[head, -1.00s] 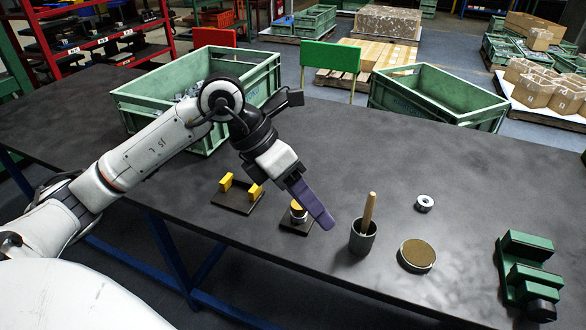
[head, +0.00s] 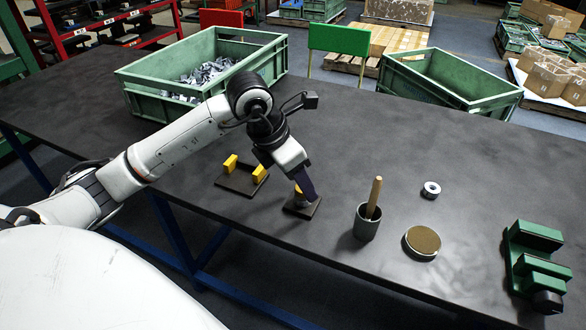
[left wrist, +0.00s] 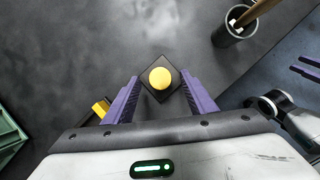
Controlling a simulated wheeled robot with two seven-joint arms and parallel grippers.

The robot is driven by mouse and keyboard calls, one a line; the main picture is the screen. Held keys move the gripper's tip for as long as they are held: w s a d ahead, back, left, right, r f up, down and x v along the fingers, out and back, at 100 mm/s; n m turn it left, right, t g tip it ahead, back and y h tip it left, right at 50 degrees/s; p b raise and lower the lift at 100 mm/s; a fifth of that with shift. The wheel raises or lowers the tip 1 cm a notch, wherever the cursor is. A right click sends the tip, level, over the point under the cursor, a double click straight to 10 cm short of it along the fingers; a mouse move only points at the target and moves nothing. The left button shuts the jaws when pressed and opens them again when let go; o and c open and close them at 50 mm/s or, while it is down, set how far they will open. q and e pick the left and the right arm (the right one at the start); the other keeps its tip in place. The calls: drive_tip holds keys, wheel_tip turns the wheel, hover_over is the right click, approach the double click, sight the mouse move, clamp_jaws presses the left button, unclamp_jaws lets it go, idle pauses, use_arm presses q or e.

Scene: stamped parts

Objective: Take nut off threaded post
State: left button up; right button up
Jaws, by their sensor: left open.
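A round yellow top (left wrist: 160,78) sits on a dark square base (head: 297,209) on the table; I take it for the post with its nut. Thread and nut edge cannot be made out. My left gripper (head: 307,193) is over this base, pointing down. In the left wrist view my left gripper (left wrist: 160,84) is open, its purple fingers on either side of the yellow top with gaps. In the head view the fingers hide most of the post. Purple fingers at the right edge of the wrist view seem to be my right gripper (left wrist: 306,68), cut off by the frame.
A base with two yellow blocks (head: 240,180) stands just left of the post. To the right are a cup with a wooden handle (head: 366,225), a round dish (head: 422,242), a metal ring (head: 431,189) and a green vise (head: 537,262). A green crate (head: 150,105) holds grey parts.

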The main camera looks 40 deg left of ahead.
use_arm(q)
drive_tip(key=shift+w+f, duration=0.15)
drive_tip(key=shift+f, duration=0.15)
drive_tip(key=c, duration=1.1)
drive_tip(key=n+y, duration=0.1)
drive_tip(key=n, duration=0.2)
drive_tip(key=shift+d+r+p, duration=0.1)
drive_tip(key=shift+d+p, duration=0.1)
drive_tip(key=shift+p, duration=0.15)
drive_tip(key=n+y, duration=0.2)
drive_tip(key=n, duration=0.2)
drive_tip(key=shift+d+n+p, duration=0.15)
drive_tip(key=shift+n+p, duration=0.25)
drive_tip(key=n, duration=0.2)
drive_tip(key=shift+d+n+y+p, duration=0.15)
drive_tip(key=shift+n+y+p, duration=0.15)
drive_tip(key=shift+y+p, duration=0.1)
drive_tip(key=shift+n+g+y, duration=0.3)
drive_tip(key=shift+n, duration=0.5)
drive_tip(key=n, duration=0.1)
drive_tip(key=n+g+p, duration=0.1)
drive_tip(key=n, duration=0.1)
drive_tip(key=shift+w+d+r+y, duration=0.1)
drive_tip(key=shift+w+d+y, duration=0.05)
drive_tip(key=shift+y, duration=0.25)
drive_tip(key=shift+n+p, duration=0.35)
drive_tip(key=shift+n, duration=0.15)
